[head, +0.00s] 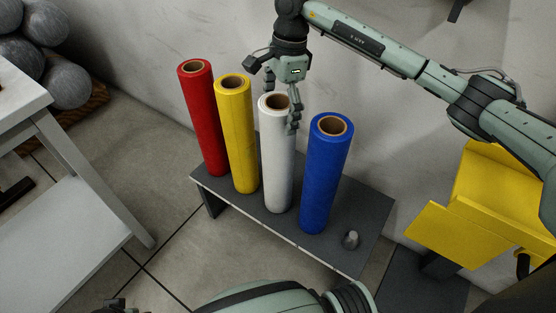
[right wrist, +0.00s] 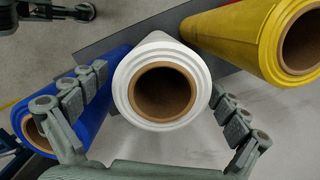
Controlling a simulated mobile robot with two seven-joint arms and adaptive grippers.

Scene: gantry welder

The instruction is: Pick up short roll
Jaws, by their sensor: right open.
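Four rolls with brown cores stand upright in a row: red (head: 202,120), yellow (head: 236,135), white (head: 277,165) and blue (head: 325,180). They look close in length; I cannot tell which is the short one. My right gripper (head: 286,112) is open at the top of the white roll. In the right wrist view the white roll's end (right wrist: 125,85) faces the camera between the spread fingers (right wrist: 160,82). One finger lies between it and the blue roll (right wrist: 115,62); the yellow roll (right wrist: 240,35) is at upper right. Contact with the white roll is unclear.
The rolls stand on a low dark bench (head: 370,210), with a small grey knob-like piece (head: 351,240) at its right end. A wall is close behind. A yellow metal stand (head: 480,200) is at right, a white table (head: 60,225) at left. Neighbouring rolls leave narrow gaps.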

